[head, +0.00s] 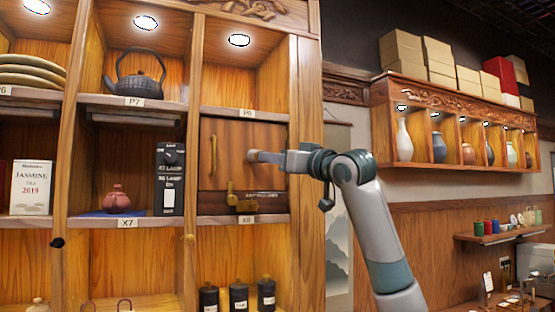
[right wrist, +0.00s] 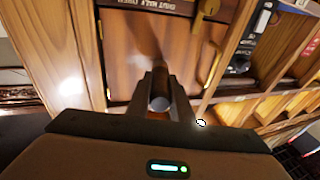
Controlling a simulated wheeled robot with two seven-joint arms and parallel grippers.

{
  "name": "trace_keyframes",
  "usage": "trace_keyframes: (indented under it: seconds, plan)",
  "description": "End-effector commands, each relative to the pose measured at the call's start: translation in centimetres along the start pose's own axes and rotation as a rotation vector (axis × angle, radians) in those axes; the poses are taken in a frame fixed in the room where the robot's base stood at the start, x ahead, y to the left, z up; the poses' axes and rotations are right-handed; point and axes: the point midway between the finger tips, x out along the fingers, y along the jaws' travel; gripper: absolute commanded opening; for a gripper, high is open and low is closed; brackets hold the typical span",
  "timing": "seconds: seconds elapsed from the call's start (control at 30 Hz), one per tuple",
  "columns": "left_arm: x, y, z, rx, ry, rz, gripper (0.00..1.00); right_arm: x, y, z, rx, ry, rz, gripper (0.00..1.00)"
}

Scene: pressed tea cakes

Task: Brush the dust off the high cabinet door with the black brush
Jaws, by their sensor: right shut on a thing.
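The cabinet door (head: 230,140) is a brown wooden panel with a vertical brass handle (head: 212,162), and it looks closed. It also fills the middle of the right wrist view (right wrist: 125,65), seen upside down. My right gripper (head: 262,157) is in front of the door's right half, pointing at it. It is shut on a dark rod with a round grey end, likely the brush (right wrist: 160,103). Its bristles are hidden, and I cannot tell whether it touches the door. A dark smear or shadow shows on the door; dust is not clear. My left gripper is out of view.
A brass latch (head: 232,200) and a dark label strip (head: 262,195) sit below the door. A black teapot (head: 135,78), a small red pot (head: 115,199) and a black box (head: 169,178) stand in nearby compartments. Dark jars (head: 238,297) stand below.

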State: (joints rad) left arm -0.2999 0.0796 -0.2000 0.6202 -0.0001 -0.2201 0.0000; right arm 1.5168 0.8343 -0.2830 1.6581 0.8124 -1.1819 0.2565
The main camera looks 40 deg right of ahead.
Motion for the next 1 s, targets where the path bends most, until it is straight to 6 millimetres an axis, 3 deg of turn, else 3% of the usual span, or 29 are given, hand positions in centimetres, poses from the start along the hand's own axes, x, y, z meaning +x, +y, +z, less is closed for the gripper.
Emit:
trace_keyframes:
  seconds: [0.3, 0.67, 1.0]
  plan:
    - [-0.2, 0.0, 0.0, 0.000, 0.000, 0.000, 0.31, 0.7, -2.0, 0.1, 0.000, -0.002, -0.002, 0.00]
    - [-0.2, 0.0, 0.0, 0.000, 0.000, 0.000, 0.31, 0.7, -2.1, 0.2, 0.000, -0.002, -0.001, 0.00]
    - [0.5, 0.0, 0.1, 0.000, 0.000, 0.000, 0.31, -1.1, -2.6, -0.1, -0.002, 0.001, 0.000, 0.00]
